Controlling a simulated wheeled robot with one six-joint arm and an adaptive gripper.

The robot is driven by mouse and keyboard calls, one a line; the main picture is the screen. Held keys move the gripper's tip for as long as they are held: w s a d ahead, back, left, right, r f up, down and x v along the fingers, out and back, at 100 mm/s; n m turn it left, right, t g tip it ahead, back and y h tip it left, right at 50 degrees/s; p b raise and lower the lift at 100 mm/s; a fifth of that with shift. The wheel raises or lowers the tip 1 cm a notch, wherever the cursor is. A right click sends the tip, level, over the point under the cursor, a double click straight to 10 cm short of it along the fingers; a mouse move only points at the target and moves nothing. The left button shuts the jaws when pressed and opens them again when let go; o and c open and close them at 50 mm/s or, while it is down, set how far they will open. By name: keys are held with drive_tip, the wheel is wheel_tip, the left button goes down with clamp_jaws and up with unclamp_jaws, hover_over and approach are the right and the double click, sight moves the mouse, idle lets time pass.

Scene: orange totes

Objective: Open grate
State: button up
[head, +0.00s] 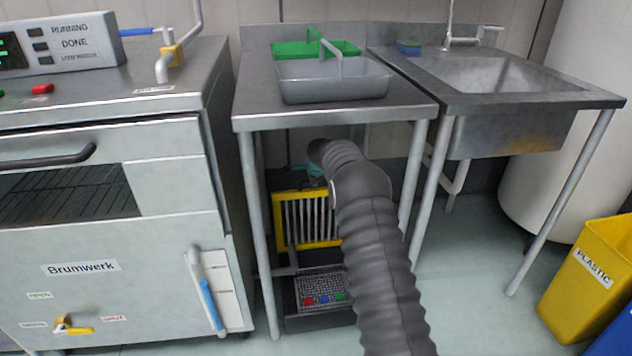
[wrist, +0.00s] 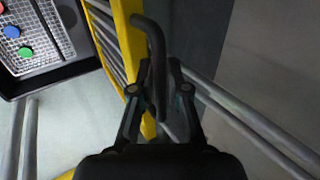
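The grate (head: 308,243) has a yellow frame with grey bars and stands under the left steel table. In the wrist view, the edge of its yellow frame (wrist: 130,45) runs down the left of centre, with a curved black handle (wrist: 153,40) beside it. My gripper (wrist: 160,78) is at this handle, with one finger on each side of it. The fingers are dark against the dark handle, so I cannot tell whether they press on it. In the head view my dark arm covers the grate's right side and most of my gripper.
A dark box with a mesh panel and coloured buttons (head: 322,290) sits below the grate; it also shows in the wrist view (wrist: 40,35). Table legs (head: 257,225) flank the space. A steel oven (head: 120,235) stands left, a yellow bin (head: 590,280) right. Floor between is clear.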

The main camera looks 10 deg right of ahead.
drive_tip(key=shift+o, duration=1.4)
drive_tip(key=shift+a, duration=0.4)
drive_tip(key=shift+d, duration=0.6)
drive_tip(key=shift+s+r, duration=0.2)
drive_tip(key=shift+r, duration=0.15)
drive_tip(key=s+r, duration=0.3)
drive_tip(key=s, duration=1.1)
drive_tip(key=shift+s+r, duration=0.2)
drive_tip(key=shift+r, duration=0.05)
